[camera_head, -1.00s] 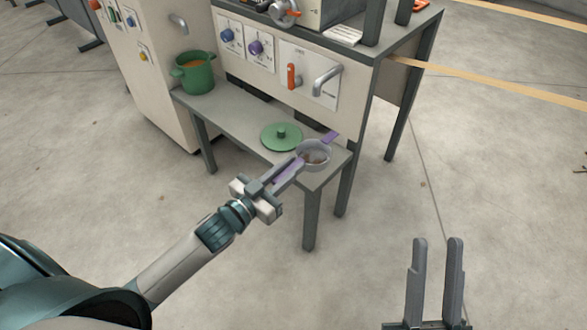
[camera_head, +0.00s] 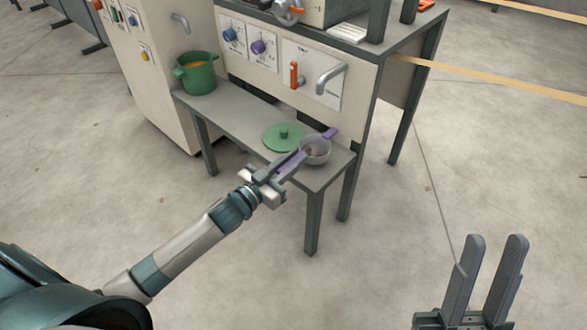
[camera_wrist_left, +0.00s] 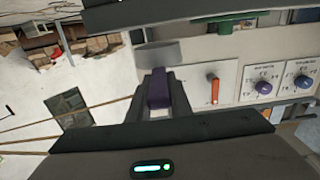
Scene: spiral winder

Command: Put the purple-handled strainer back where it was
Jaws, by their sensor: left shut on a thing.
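The strainer (camera_head: 316,151) has a round grey bowl and purple parts on two sides. My left gripper (camera_head: 291,163) is shut on its purple handle. The bowl is over the right end of the low grey table (camera_head: 232,122); I cannot tell whether it touches the top. In the left wrist view the purple handle (camera_wrist_left: 158,90) lies between the fingers, with the grey bowl (camera_wrist_left: 158,54) beyond. My right gripper (camera_head: 497,245) is open and empty, over the floor at the lower right.
A green lid (camera_head: 283,137) lies on the low table just left of the strainer. A green pot (camera_head: 195,73) with orange contents stands at the table's left end. A machine panel with an orange handle (camera_head: 294,75) rises behind. Floor is clear in front.

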